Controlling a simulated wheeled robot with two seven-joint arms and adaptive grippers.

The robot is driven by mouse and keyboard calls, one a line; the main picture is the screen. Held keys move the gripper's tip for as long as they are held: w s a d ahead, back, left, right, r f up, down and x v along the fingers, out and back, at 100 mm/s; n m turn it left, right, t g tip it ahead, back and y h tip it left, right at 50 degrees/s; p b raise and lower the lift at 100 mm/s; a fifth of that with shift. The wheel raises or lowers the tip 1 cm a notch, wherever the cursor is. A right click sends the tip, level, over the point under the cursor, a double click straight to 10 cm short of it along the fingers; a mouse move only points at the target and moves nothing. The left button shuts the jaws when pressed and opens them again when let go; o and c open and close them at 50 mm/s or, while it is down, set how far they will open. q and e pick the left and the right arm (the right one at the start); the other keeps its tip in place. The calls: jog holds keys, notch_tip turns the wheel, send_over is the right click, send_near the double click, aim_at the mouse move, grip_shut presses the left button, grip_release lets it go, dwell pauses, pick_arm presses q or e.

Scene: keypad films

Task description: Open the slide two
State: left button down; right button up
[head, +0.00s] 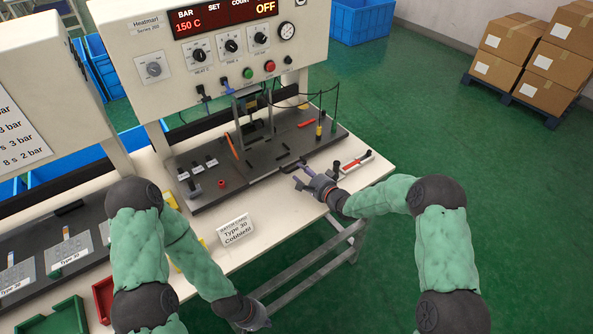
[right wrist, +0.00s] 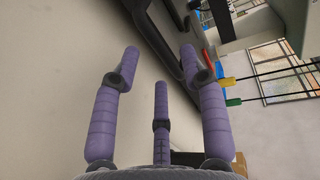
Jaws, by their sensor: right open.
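The heat machine's dark base plate (head: 245,172) lies on the white table, with black fittings along it. A black handle (head: 287,161) sits at its front edge near my right gripper (head: 303,178). I cannot tell which fitting is slide two. My right gripper is open with its purple fingers spread, low over the table just in front of the plate. In the right wrist view, my right gripper (right wrist: 160,65) has a dark bar (right wrist: 160,35) passing beyond its fingertips; nothing is held. My left gripper (head: 258,320) hangs low at the bottom edge, away from the table; its fingers are unclear.
A control panel (head: 220,50) reads 150 C and OFF above the plate. A red and white tool (head: 352,163) lies right of my right gripper. Red (head: 103,298) and green (head: 58,318) trays stand lower left.

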aim_at(297, 167)
jog(key=shift+b+x, duration=0.35)
jog(key=shift+x, duration=1.6)
grip_shut()
